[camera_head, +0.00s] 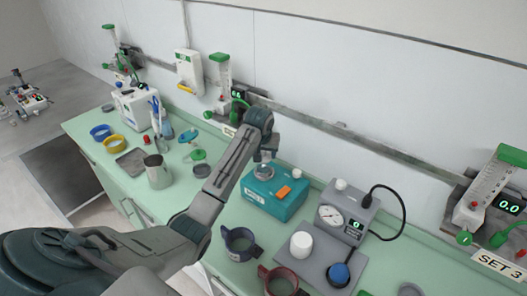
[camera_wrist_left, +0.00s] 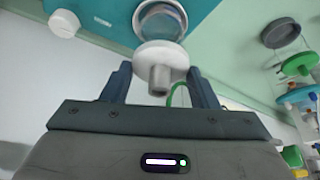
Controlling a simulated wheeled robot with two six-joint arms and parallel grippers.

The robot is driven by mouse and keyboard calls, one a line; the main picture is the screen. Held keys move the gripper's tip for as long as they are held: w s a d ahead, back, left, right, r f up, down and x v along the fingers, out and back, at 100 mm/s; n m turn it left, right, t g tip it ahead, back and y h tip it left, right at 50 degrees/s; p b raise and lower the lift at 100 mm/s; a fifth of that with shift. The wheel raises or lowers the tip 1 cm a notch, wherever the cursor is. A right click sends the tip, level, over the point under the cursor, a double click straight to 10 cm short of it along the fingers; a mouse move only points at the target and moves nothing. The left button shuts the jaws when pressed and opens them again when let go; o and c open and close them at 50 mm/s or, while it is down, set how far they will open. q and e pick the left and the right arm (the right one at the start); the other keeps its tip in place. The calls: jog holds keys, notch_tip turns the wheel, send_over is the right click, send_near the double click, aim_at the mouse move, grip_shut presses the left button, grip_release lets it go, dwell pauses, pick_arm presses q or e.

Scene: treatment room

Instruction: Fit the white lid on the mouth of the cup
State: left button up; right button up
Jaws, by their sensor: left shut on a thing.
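The clear cup (camera_head: 264,170) stands on top of the teal box (camera_head: 262,197), below my left gripper (camera_head: 268,154). In the left wrist view the cup (camera_wrist_left: 160,18) shows as a clear round vessel against the teal box. The white lid (camera_wrist_left: 160,54), a disc with a short stub, sits between the two fingers of my left gripper (camera_wrist_left: 159,72), which is shut on it. The lid overlaps the cup's near edge in that view; I cannot tell whether they touch. In the head view the gripper mostly hides the lid. My right gripper is not in view.
A gauge device (camera_head: 343,215) with a black cable stands right of the teal box. A grey tray (camera_head: 318,262) holds a white cylinder (camera_head: 301,245) and a blue-topped item. A blue ring holder (camera_head: 240,243) lies in front. A metal jug (camera_head: 157,172) stands left.

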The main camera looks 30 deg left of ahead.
pick_arm(q)
jog(key=shift+f, duration=0.7)
dwell(0.3)
jog(key=shift+f, duration=0.2)
dwell(0.6)
jog(key=o, duration=1)
jog(key=shift+o, duration=0.2)
jog(key=shift+r, duration=3.5)
